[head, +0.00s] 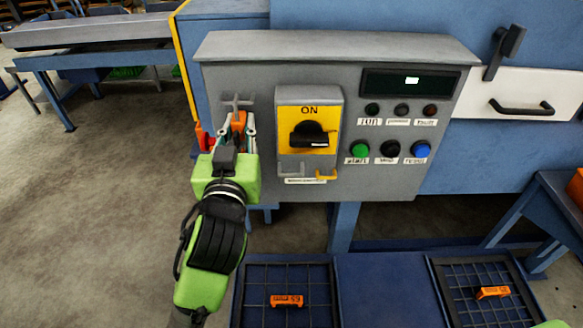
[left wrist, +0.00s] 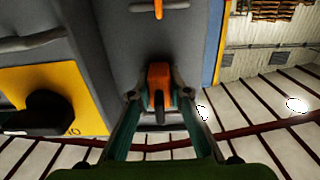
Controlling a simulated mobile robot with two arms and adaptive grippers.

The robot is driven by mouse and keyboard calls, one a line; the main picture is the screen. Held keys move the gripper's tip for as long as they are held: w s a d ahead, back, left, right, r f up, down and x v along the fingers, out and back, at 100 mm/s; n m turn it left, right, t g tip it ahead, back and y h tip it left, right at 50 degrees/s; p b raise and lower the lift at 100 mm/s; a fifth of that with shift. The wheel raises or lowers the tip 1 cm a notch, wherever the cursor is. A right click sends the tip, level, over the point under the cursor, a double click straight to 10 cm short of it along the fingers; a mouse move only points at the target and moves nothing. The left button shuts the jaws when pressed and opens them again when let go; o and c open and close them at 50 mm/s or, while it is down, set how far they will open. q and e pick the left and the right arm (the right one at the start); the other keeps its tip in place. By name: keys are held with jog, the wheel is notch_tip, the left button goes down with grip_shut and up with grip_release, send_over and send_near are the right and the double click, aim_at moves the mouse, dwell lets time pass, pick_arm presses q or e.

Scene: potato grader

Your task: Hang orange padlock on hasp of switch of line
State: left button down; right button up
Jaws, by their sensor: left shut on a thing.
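My left gripper (head: 238,128) is in front of the left part of the grey control panel (head: 350,45). It is shut on an orange padlock (head: 238,120), which also shows between the fingers in the left wrist view (left wrist: 159,76). The switch (head: 309,108) has a yellow plate marked ON and a black knob, to the right of the gripper. Below its plate are a grey hasp part (head: 291,170) and a yellow-orange one (head: 327,175). My right gripper is not in view.
A grey bracket (head: 237,100) sits on the panel just above the padlock. A red-orange object (head: 202,137) is at the panel's left edge. Buttons (head: 390,149) lie right of the switch. Open floor lies left.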

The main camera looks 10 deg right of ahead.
pick_arm(q)
jog(key=shift+r+p, duration=0.75)
jog(key=shift+r, duration=0.25)
jog(key=shift+s+a+f, duration=0.1)
jog(key=shift+s+a, duration=0.15)
jog(key=shift+s, duration=1)
jog(key=shift+s+a, duration=0.2)
jog(key=shift+s, duration=1.05)
jog(key=shift+s+a, duration=0.2)
jog(key=shift+s, duration=0.8)
jog(key=shift+s+a, duration=0.2)
jog(key=shift+s, duration=0.8)
jog(key=shift+w, duration=0.1)
